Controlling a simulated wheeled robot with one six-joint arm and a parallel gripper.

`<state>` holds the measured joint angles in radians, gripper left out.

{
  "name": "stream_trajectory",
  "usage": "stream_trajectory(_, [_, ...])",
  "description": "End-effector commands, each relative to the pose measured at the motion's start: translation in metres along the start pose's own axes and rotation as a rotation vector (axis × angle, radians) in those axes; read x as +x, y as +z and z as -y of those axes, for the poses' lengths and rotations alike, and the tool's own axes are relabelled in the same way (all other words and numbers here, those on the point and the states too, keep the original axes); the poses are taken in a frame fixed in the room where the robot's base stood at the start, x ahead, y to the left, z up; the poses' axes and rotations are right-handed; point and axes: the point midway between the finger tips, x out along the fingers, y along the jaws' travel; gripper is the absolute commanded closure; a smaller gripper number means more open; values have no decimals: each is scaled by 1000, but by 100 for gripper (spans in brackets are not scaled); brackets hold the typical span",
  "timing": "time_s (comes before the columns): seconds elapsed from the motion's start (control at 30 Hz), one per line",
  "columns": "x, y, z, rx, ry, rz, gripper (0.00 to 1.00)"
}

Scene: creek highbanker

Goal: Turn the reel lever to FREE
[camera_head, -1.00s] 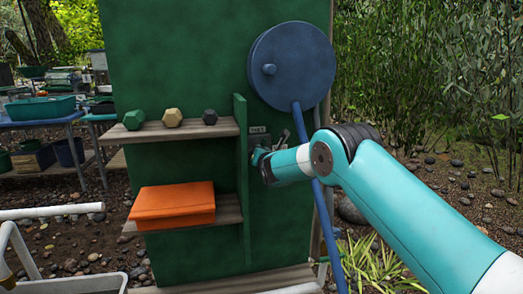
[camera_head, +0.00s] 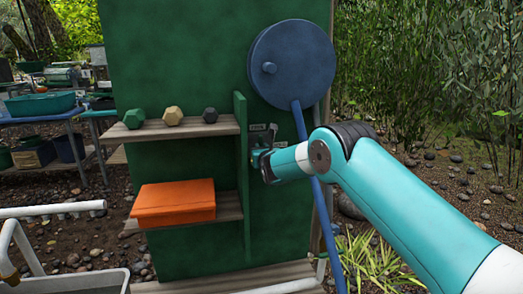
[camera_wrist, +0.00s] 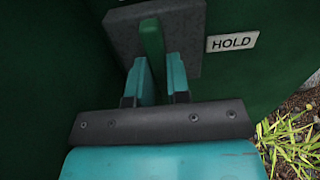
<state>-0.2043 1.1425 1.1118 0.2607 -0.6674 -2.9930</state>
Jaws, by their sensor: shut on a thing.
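The reel lever (camera_wrist: 151,38) is a green bar in front of a dark grey plate (camera_wrist: 186,40) on the green panel. My gripper (camera_wrist: 161,72) is shut on the lever, whose lower end goes between the teal fingers. In the head view my gripper (camera_head: 262,161) is at the panel below the blue reel (camera_head: 291,64) and largely hides the lever. A white HOLD label (camera_wrist: 232,42) is right of the plate in the wrist view. Another label is cut off at the top edge. A small label (camera_head: 257,127) above the gripper is too small to read surely.
A blue hose (camera_head: 330,225) hangs from the reel and passes behind my arm. Left of the gripper, a green upright divider (camera_head: 241,170) edges shelves holding several small polyhedra and an orange box (camera_head: 174,203). Pebbly ground and plants lie to the right.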

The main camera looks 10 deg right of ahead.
Motion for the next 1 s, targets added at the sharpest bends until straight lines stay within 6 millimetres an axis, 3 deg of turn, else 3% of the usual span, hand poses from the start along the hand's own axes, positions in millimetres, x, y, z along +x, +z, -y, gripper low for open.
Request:
stream_trajectory(0.2, [0, -2, 0, -4, -1, -4, 100])
stream_trajectory(0.23, [0, -2, 0, -4, -1, -4, 78])
stream_trajectory(0.33, [0, -2, 0, -3, -1, -3, 57])
stream_trajectory(0.73, [-5, -1, 0, 0, -1, -3, 57])
stream_trajectory(1.0, [-44, 0, -1, -1, 0, -4, 57])
